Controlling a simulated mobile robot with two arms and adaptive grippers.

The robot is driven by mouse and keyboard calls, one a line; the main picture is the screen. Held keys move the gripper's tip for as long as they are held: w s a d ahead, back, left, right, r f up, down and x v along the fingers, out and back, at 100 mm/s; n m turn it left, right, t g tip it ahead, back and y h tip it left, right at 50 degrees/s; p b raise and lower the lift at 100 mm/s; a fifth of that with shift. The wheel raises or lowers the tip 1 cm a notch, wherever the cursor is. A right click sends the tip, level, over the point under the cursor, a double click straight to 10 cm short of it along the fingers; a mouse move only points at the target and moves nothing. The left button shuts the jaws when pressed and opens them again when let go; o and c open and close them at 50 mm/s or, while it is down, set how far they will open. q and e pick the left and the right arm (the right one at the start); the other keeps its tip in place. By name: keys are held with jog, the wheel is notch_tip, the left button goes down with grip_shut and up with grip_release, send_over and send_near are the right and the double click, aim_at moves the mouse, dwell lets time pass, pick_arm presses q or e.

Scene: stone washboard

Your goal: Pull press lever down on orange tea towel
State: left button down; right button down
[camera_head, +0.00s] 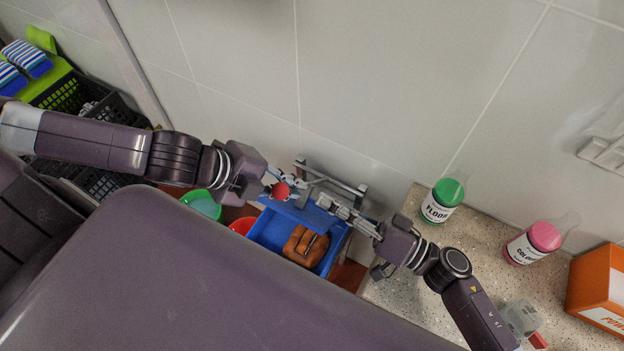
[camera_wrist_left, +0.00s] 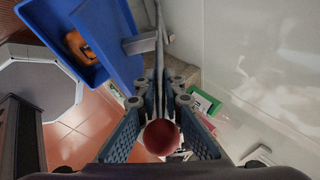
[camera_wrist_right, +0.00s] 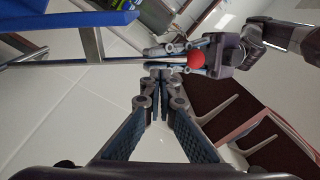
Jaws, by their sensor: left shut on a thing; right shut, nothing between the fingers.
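The orange tea towel (camera_head: 305,246) lies bunched in the blue tub (camera_head: 268,239), partly under a blue press plate (camera_head: 308,212); it also shows in the left wrist view (camera_wrist_left: 79,47). The press lever is a grey metal bar with a red ball knob (camera_head: 281,190). My left gripper (camera_head: 286,184) is shut on the lever at its knob; the knob sits between the fingers in the left wrist view (camera_wrist_left: 161,137). My right gripper (camera_head: 345,210) is shut and empty at the press's right side, close to its metal frame. Whether it touches the frame is unclear.
Green-capped (camera_head: 443,200) and pink-capped (camera_head: 535,243) bottles and an orange box (camera_head: 597,288) stand on the speckled counter (camera_head: 405,285) at right. A green bucket (camera_head: 203,205) and a red one (camera_head: 242,225) are left of the tub. The tiled wall is close behind.

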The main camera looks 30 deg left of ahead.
pick_arm(q)
jog(key=shift+s+d, duration=0.1)
jog(key=shift+d, duration=0.1)
pick_arm(e)
jog(key=w+d+t, duration=0.2)
jog(key=w+d, duration=0.1)
jog(key=w, duration=0.2)
send_over(304, 195)
jog(key=w+d, duration=0.1)
jog(key=d, duration=0.1)
jog(key=f, duration=0.2)
jog(key=shift+s+a+m, duration=0.1)
jog(key=shift+s+m, duration=0.15)
jog(key=shift+m, duration=0.05)
